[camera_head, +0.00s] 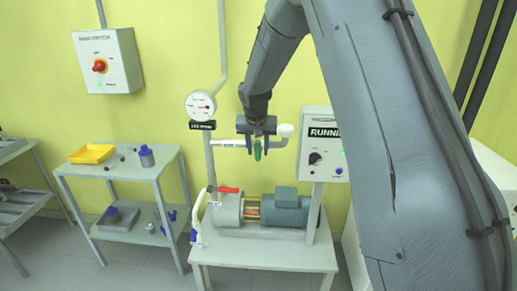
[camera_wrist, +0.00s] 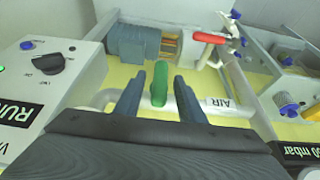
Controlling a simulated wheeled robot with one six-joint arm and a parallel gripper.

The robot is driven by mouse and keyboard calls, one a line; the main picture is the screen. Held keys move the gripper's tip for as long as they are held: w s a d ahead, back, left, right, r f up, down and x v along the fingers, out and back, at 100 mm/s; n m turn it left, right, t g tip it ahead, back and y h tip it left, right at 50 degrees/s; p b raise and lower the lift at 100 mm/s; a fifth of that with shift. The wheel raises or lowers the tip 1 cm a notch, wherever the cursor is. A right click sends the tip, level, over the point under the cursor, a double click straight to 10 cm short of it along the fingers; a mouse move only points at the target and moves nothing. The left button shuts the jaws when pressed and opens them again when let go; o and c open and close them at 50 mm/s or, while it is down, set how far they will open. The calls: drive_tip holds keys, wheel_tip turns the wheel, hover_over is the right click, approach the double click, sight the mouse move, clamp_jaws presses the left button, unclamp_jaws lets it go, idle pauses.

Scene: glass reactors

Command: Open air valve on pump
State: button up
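The green valve handle (camera_wrist: 160,84) sits on the white pipe labelled AIR (camera_wrist: 226,103), above the pump. My gripper (camera_wrist: 158,77) is open, with one dark finger on each side of the green handle. A gap shows on both sides, so neither finger appears to touch it. In the head view my gripper (camera_head: 257,148) reaches down in front of the AIR pipe (camera_head: 229,143), with the green handle (camera_head: 258,153) between its fingers. The pump (camera_head: 229,211) with its blue-grey motor (camera_head: 286,208) stands on a table below. A red handle (camera_head: 229,190) lies on top of the pump.
A control box marked RUNN (camera_head: 323,155) stands close to the right of my gripper. A round gauge (camera_head: 201,106) with a dark display is on the left. A red-knobbed wall box (camera_head: 110,62) and a shelf trolley (camera_head: 117,171) with a yellow tray (camera_head: 92,153) stand farther left.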

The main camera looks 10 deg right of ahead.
drive_tip(key=shift+w+f, duration=0.2)
drive_tip(key=shift+f, duration=0.45)
clamp_jaws()
